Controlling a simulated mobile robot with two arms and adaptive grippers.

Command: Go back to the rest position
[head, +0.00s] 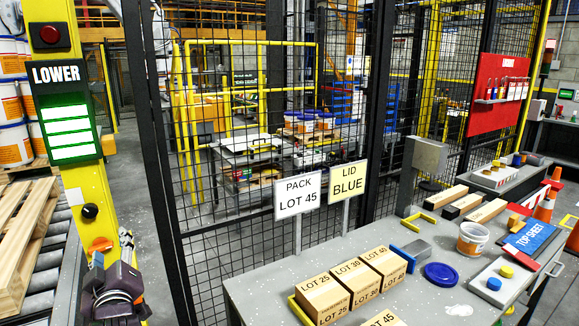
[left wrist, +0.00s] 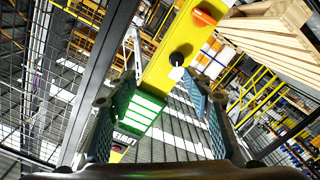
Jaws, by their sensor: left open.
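My left gripper (head: 112,256) is at the lower left of the head view, in front of the yellow post (head: 70,190). In the left wrist view its two fingers stand apart with nothing between them (left wrist: 162,88), and the post with its lit green panel (left wrist: 140,110) shows beyond. Whether the gripper touches the post, I cannot tell. My right gripper is not in view.
The post carries a sign reading LOWER (head: 56,74), a black knob (head: 90,211) and an orange knob (head: 99,245). A wooden pallet (head: 22,225) lies at the left. A grey table (head: 255,283) with LOT boxes (head: 322,298) and a blue lid (head: 441,274) stands at the right.

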